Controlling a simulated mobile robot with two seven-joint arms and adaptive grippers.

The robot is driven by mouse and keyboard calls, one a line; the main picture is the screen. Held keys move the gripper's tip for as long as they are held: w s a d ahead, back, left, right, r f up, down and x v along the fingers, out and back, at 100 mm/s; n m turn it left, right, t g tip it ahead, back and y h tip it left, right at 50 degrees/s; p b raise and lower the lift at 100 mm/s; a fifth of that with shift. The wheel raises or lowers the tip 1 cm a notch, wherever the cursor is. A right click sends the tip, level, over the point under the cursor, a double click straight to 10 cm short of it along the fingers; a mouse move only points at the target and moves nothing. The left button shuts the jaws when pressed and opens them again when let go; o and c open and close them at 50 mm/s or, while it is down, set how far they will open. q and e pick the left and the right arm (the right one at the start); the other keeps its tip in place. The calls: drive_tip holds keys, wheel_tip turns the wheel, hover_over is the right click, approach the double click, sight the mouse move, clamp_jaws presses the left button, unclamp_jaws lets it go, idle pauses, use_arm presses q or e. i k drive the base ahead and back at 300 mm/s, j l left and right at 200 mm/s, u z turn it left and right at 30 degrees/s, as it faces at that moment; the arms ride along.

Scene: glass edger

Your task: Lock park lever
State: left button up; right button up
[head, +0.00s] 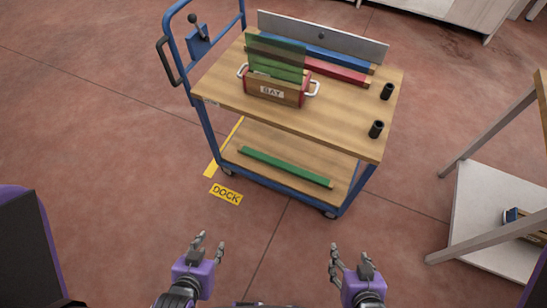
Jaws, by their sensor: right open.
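The park lever (195,27) is a dark rod with a round black knob on a blue plate (198,42) at the upper left of the cart (203,122), beside its handle frame. The rod leans up and to the left. My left gripper (209,243) is open and empty at the bottom of the view, far below and apart from the lever. My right gripper (348,252) is open and empty, further right at the bottom. Neither touches the cart.
A wooden box labelled BAY (275,91) with green glass stands on the cart top. Two black cups (376,129) stand at its right. A black looped handle (168,60) sits near the lever. A yellow DOCK mark (226,194) lies on the floor. A bench (500,225) stands right.

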sight(193, 18)
drive_tip(key=i+l+u, duration=0.15)
drive_tip(key=l+u, duration=0.75)
drive_tip(key=l, duration=0.15)
drive_tip(key=l+u, duration=0.45)
drive_tip(key=l, duration=0.15)
